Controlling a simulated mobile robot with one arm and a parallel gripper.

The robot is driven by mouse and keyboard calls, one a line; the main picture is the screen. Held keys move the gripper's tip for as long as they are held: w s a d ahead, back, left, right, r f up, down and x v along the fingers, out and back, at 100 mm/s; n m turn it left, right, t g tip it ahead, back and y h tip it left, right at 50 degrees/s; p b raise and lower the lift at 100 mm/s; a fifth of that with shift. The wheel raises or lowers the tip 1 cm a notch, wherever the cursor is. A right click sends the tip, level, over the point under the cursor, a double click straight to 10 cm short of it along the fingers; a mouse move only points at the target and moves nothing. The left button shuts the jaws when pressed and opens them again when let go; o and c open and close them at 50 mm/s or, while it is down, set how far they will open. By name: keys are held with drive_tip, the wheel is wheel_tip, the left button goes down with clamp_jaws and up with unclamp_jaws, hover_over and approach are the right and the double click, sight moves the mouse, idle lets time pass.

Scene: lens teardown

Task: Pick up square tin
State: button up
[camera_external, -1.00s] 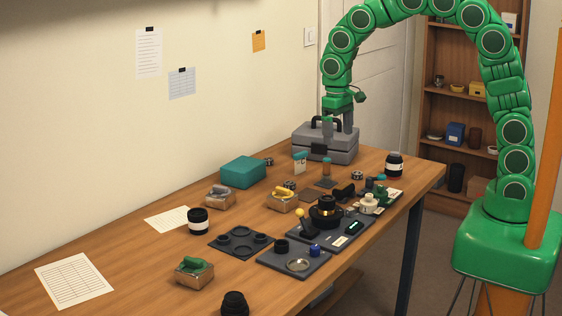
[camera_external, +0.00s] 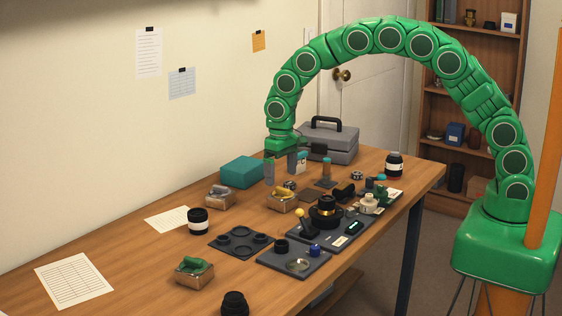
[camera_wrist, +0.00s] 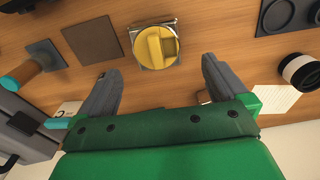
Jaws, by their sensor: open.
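Several small square metal tins stand on the table: one with a yellow piece on top (camera_external: 283,203), one with a grey piece (camera_external: 218,199) and one with a green piece (camera_external: 194,277). I cannot tell which one the task names. My gripper (camera_external: 281,170) is open and empty, pointing down above the table beside the teal box (camera_external: 242,172). In the wrist view the yellow-topped tin (camera_wrist: 155,46) lies ahead of my fingertips (camera_wrist: 160,78), apart from them and roughly centred between their lines. The grey-topped tin is not clear in the wrist view.
A grey toolbox (camera_external: 335,146) stands at the back. A black-and-white jar (camera_external: 198,221) and a dark tray with round recesses (camera_external: 240,257) are nearer the front. A teal-topped cylinder (camera_external: 326,172) and lens parts crowd the right. Bare wood shows at the front left.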

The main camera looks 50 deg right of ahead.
sight(283, 188)
drive_tip(key=shift+s+d+f, duration=0.1)
drive_tip(key=shift+f, duration=1.8)
drive_tip(key=shift+s+d+f, duration=0.1)
drive_tip(key=shift+f, duration=1.75)
drive_tip(key=shift+c, duration=0.2)
drive_tip(key=c, duration=1.1)
drive_tip(key=shift+r, duration=0.1)
